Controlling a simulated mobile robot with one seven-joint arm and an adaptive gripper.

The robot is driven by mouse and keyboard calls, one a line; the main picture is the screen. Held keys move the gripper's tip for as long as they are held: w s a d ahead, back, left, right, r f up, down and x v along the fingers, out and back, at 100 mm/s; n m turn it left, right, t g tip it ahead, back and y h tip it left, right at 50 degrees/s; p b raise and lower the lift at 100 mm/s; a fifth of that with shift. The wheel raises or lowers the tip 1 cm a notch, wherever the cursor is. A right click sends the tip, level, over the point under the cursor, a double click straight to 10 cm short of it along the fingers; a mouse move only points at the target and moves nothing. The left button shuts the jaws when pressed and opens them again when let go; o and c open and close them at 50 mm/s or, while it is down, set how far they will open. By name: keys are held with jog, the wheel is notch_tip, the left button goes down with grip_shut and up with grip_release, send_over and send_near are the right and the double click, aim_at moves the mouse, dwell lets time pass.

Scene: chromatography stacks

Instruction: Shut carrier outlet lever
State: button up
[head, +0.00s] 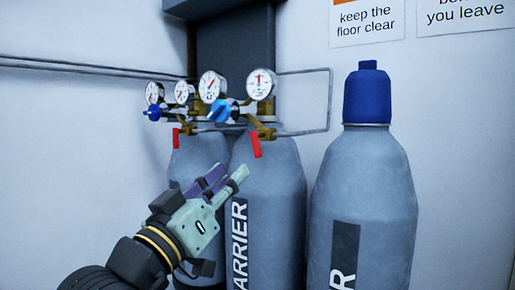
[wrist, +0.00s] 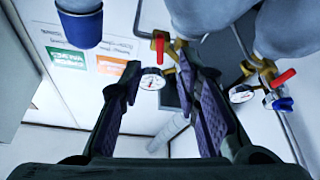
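The cylinder labelled CARRIER (head: 280,180) stands in the middle in the head view. My gripper (head: 228,176) is in front of the carrier cylinder, below and left of the lever. Its fingers (wrist: 158,78) are spread apart with nothing between them. The lever lies beyond the fingertips, with no contact visible.
Another cylinder (head: 195,155) stands left, with its own red lever (head: 176,138) and dark blue knob (head: 153,113). A light-blue knob (head: 219,110) and gauges (head: 260,84) crowd above the carrier. A blue-capped cylinder (head: 362,200) stands right. Pipes run along the walls.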

aim_at(255, 151)
jog(key=p+x, duration=0.3)
jog(key=x, duration=0.6)
jog(key=shift+w+r, duration=0.1)
jog(key=shift+w+d+r, duration=0.15)
jog(key=shift+w+d, duration=0.25)
jog(key=shift+w, duration=0.2)
grip_shut()
